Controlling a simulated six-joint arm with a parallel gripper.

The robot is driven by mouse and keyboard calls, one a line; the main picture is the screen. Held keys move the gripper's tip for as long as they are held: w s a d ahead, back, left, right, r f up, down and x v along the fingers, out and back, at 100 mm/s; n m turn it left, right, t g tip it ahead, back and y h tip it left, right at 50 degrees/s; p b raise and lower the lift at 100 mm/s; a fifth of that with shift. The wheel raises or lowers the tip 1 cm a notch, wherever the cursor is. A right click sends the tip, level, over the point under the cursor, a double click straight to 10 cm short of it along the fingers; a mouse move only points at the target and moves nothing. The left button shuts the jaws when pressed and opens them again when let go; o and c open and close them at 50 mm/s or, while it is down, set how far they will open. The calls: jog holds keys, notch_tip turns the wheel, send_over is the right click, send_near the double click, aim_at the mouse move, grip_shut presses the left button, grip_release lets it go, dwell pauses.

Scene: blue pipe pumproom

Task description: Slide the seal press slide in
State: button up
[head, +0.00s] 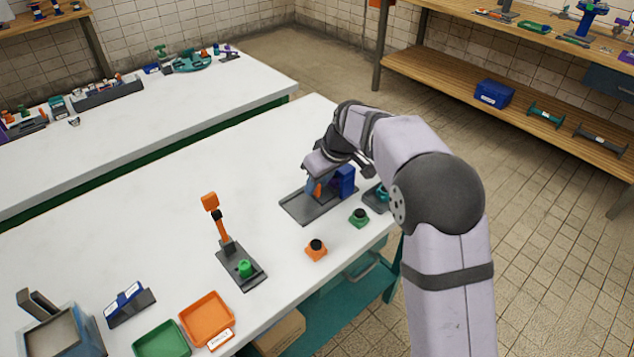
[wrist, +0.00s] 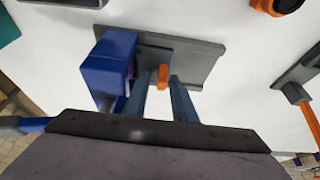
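The seal press has a flat dark grey base plate (head: 299,208) and a blue block (head: 346,180) at its right end in the head view. The wrist view shows the blue block (wrist: 110,62) at left and the grey plate (wrist: 205,62) running right from it. An orange handle (wrist: 163,77) stands on the slide, apart from the blue block. My gripper (wrist: 162,80) is over the plate, its two fingers on either side of the orange handle with visible gaps. It looks open. In the head view my wrist partly hides the press and handle.
A green part (head: 358,218) and an orange part (head: 316,250), both with black knobs, stand near the front table edge. A lever device with an orange handle (head: 221,228) stands to the left. Orange (head: 206,318) and green (head: 160,341) trays lie at the front left. White table is free behind.

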jog(key=s+a+b, duration=0.2)
jog(key=s+a, duration=0.4)
jog(key=shift+a+f+b, duration=0.1)
jog(key=shift+f+b, duration=0.05)
jog(key=shift+b, duration=0.2)
jog(key=a+v, duration=0.1)
jog(key=v, duration=0.6)
jog(key=s+d+m+g+h+p, duration=0.2)
jog(key=s+d+m+p, duration=0.5)
jog(key=s+d+p, duration=0.6)
jog(key=shift+s+d+r+h, duration=0.45)
jog(key=shift+s+d, duration=1.6)
jog(key=shift+d, duration=2.25)
